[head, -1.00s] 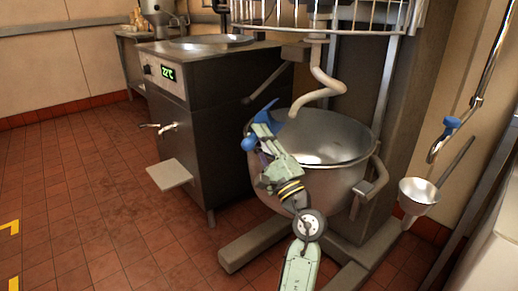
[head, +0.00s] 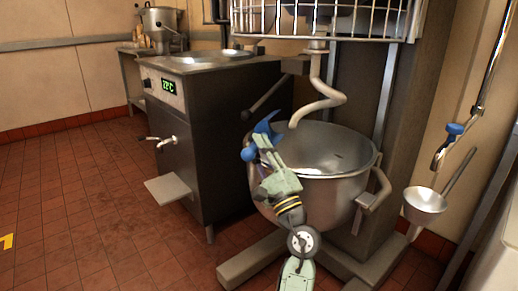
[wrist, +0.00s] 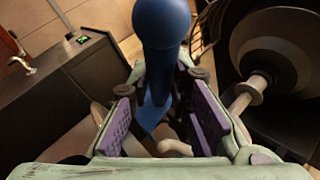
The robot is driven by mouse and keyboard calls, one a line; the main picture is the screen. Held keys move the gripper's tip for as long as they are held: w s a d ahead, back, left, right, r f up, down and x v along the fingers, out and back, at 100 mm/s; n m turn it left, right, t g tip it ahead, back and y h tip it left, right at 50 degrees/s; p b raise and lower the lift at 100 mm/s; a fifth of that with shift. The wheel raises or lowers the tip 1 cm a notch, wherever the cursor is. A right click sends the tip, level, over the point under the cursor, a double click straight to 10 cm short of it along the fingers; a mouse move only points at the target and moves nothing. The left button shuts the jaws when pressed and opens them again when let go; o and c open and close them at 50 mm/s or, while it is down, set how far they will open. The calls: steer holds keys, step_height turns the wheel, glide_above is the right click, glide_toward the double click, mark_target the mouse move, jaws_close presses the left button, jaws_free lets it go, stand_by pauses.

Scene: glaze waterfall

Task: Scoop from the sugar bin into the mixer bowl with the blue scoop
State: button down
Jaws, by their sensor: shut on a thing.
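My gripper (head: 262,148) is shut on the blue scoop (head: 267,126), at the left rim of the steel mixer bowl (head: 345,190) in the head view. The scoop's blue part sticks up above the gripper, and a rounded blue end shows at its left. In the wrist view the scoop (wrist: 160,35) stands between the purple-padded fingers of my gripper (wrist: 165,95). Whether the scoop holds sugar cannot be told. Whether it is over the bowl or just beside it is unclear. No sugar bin is seen in these views.
The mixer's spiral hook (head: 318,104) hangs above the bowl, below a wire guard (head: 320,18). A steel kettle unit (head: 190,130) with a tap stands left. A funnel-shaped steel vessel (head: 425,200) is at right. Tiled floor (head: 80,200) is clear at left.

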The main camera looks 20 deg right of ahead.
steer(key=r+p, duration=0.1)
steer(key=p, duration=0.2)
steer(key=shift+n+g, duration=0.3)
steer(key=shift+n, duration=0.1)
steer(key=n+g+p, duration=0.1)
steer(key=p, duration=0.2)
steer(key=shift+s+y, duration=0.1)
steer(key=shift+y, duration=0.3)
steer(key=p, duration=0.1)
steer(key=n+g+p, duration=0.1)
steer(key=p, duration=0.1)
steer(key=shift+r+g+y, duration=0.25)
steer(key=shift+g+y, duration=0.05)
steer(key=n+g+p, duration=0.1)
steer(key=p, duration=0.2)
steer(key=n+g+p, duration=0.1)
steer(key=p, duration=0.2)
steer(key=shift+a+r, duration=0.1)
steer(key=shift+r, duration=0.2)
steer(key=s+a, duration=0.2)
steer(key=a, duration=0.4)
steer(key=s+a+r+p, duration=0.1)
steer(key=s+a, duration=0.1)
steer(key=a, duration=0.5)
steer(key=shift+s, duration=0.3)
